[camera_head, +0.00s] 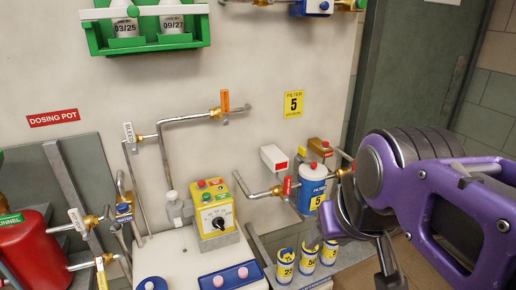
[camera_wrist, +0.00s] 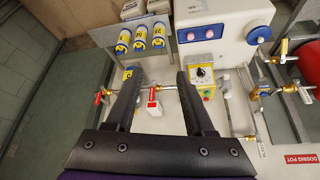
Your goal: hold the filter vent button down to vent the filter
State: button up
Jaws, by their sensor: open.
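The filter (camera_head: 312,188) is a blue and white canister with a yellow 5 label, on the pipe under the yellow FILTER 5 sign (camera_head: 293,104). A small red button (camera_head: 313,165) sits on its top. My gripper (camera_head: 360,248) is in front and to the right of the filter, its fingers partly hidden by my arm. In the wrist view my gripper (camera_wrist: 158,78) is open with nothing between its fingers. There the filter (camera_wrist: 130,72) shows only in part behind the left finger, and I cannot make out the button.
A white box (camera_head: 273,158) and a brown box (camera_head: 320,147) are beside the filter. A red-handled valve (camera_head: 287,185) is on the pipe at its left. Spare cartridges (camera_head: 285,266) stand below. A yellow dial box (camera_head: 215,214) is to the left, and a red tank (camera_head: 30,250) further left.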

grip_shut()
dwell(1.5)
